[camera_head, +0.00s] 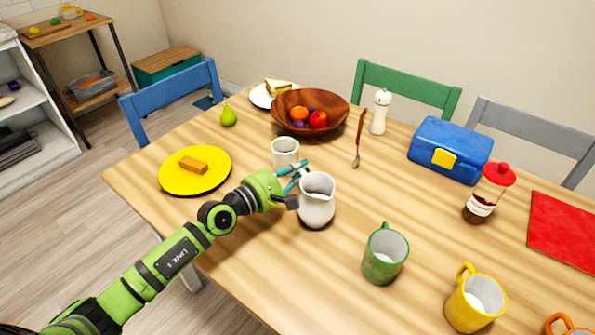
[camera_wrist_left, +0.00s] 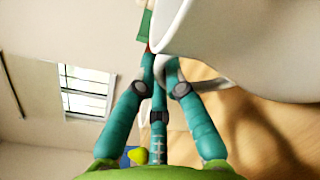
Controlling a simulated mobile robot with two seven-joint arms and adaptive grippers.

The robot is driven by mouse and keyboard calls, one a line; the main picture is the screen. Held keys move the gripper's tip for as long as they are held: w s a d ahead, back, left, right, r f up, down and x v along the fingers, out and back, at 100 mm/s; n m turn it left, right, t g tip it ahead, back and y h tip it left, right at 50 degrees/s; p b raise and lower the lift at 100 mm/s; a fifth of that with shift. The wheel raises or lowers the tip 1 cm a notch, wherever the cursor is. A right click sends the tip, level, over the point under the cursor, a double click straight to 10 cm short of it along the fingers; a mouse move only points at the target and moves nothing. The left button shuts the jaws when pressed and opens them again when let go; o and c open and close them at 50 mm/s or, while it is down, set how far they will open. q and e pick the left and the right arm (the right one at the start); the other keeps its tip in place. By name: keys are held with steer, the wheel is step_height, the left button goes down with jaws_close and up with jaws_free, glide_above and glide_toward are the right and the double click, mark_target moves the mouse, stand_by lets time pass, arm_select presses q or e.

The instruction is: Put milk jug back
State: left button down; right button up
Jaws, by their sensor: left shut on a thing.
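The white milk jug (camera_head: 317,204) is upright near the middle of the table. Whether its base touches the wood is hard to tell. My left gripper (camera_head: 298,175) is at the jug's left side, its teal fingers closed on the jug's handle. In the left wrist view the jug (camera_wrist_left: 240,45) fills the upper right, and its handle (camera_wrist_left: 205,85) curves to the fingers (camera_wrist_left: 158,62). My right gripper does not show.
A white cup (camera_head: 285,152) stands just behind my left fingers. A yellow plate (camera_head: 175,182) is to the left, a wooden bowl (camera_head: 335,103) behind. A green mug (camera_head: 384,258) and a yellow mug (camera_head: 474,302) stand in front to the right.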

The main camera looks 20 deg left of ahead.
arm_select(q)
steer(key=c, duration=1.3)
jaws_free()
steer(key=shift+f, duration=0.1)
steer(key=shift+r, duration=0.2)
steer(key=v, duration=0.6)
steer(key=b+v, duration=0.1)
steer(key=v, duration=0.2)
steer(key=shift+s+f, duration=0.1)
steer(key=shift+f, duration=0.25)
steer(key=shift+b+v, duration=0.55)
steer(key=shift+v, duration=0.9)
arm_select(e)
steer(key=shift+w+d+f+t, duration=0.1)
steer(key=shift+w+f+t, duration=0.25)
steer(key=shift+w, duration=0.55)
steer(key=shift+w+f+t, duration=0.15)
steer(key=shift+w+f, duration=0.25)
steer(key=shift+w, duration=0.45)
